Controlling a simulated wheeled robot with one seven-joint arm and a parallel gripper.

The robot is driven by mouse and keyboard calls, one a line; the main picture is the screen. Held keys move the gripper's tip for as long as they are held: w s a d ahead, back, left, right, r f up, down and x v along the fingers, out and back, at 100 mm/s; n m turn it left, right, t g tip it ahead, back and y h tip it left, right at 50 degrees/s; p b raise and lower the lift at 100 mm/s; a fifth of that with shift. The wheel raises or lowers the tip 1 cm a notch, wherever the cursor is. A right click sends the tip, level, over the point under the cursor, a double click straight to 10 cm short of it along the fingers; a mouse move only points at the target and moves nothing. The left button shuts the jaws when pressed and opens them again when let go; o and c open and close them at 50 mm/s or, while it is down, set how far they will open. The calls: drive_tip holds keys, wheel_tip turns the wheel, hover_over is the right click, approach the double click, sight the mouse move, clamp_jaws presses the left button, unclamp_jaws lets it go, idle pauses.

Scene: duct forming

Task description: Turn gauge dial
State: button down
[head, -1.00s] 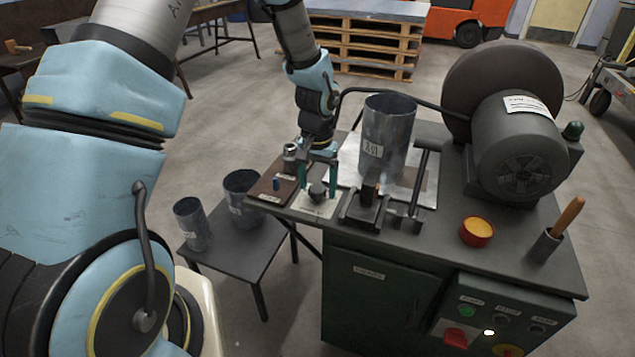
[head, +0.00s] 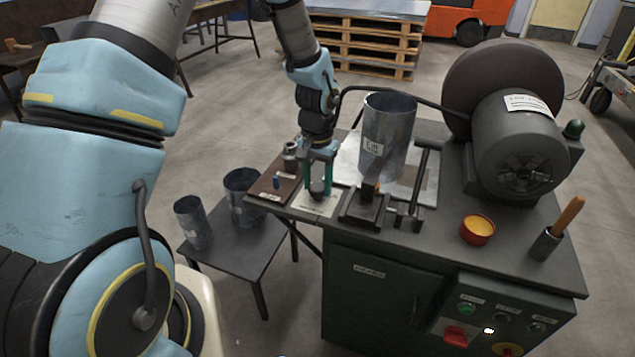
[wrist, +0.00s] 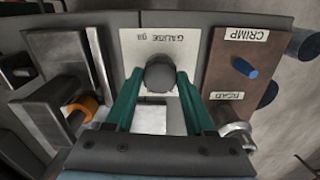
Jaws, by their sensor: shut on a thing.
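The gauge dial is a dark round knob (wrist: 160,75) on a white plate labelled GAUGE (wrist: 188,47) in the wrist view. In the head view the knob (head: 317,187) sits near the left end of the green bench, low between my fingers. My gripper (wrist: 160,82) points down over it, with a green finger on each side, shut on the knob. In the head view my gripper (head: 318,190) stands upright at the plate. Any mark on the knob is not visible.
A brown CRIMP plate (wrist: 236,80) with a blue peg lies beside the gauge plate. A metal block with an orange ring (wrist: 85,106) is on the other side. A tall metal cylinder (head: 388,140) stands close to my gripper; a red cup (head: 477,230) is farther right.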

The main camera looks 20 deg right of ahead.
sight(317, 187)
drive_tip(key=shift+n, duration=0.3)
drive_tip(key=n+b, duration=0.1)
drive_tip(key=n, duration=0.2)
drive_tip(key=shift+n, duration=0.3)
drive_tip(key=shift+n+b, duration=0.45)
drive_tip(key=shift+n, duration=1.35)
drive_tip(key=shift+c, duration=1.3)
unclamp_jaws()
wheel_tip(317, 187, up, 11)
drive_tip(key=b, duration=0.1)
drive_tip(key=shift+b, duration=0.3)
drive_tip(key=shift+f, duration=0.1)
